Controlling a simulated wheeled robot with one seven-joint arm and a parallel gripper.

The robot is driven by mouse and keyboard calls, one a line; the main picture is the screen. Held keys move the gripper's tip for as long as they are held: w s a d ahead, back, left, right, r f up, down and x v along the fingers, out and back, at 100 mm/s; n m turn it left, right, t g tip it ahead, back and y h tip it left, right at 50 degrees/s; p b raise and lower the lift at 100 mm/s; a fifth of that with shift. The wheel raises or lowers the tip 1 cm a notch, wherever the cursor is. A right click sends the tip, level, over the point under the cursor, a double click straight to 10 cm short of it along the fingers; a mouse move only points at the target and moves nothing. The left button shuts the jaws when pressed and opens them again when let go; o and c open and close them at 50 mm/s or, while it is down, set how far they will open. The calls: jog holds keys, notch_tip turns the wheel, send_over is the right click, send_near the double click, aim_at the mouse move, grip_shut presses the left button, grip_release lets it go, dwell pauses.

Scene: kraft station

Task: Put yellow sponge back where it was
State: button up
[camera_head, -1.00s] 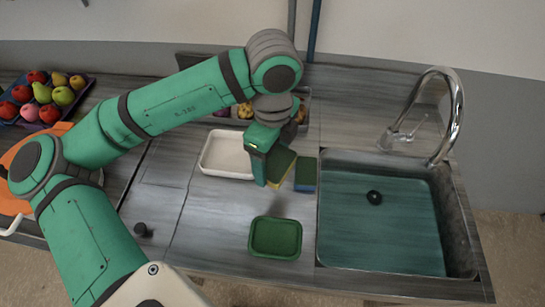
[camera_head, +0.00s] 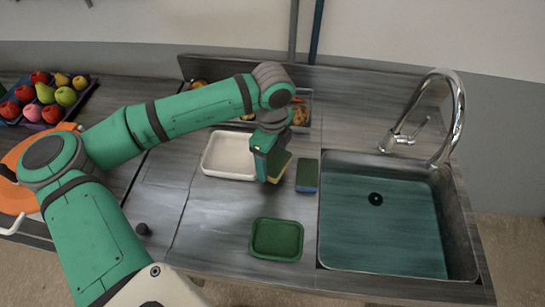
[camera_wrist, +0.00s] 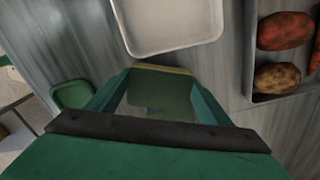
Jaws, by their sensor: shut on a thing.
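The yellow sponge (camera_head: 279,168), with a dark green scouring side, is between the fingers of my gripper (camera_head: 270,168). My gripper is shut on it, just right of the white tray and left of the blue sponge. In the wrist view the sponge (camera_wrist: 161,95) shows its green face and a yellow edge between the fingertips. I cannot tell whether it touches the counter. The blue sponge (camera_head: 307,175), with a green top, lies on the counter beside the sink.
A white tray (camera_head: 208,160) stands left of my gripper, and a green tray (camera_head: 276,241) stands in front. The sink (camera_head: 385,225) with its tall faucet (camera_head: 459,110) is at the right. A vegetable container (camera_head: 309,106) is behind. Counter between the trays is clear.

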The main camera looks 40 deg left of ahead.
aim_at(273, 159)
jog(key=shift+f, duration=0.2)
jog(key=o, duration=1)
jog(key=shift+w, duration=0.1)
notch_tip(273, 159, up, 12)
jog(key=shift+r, duration=0.25)
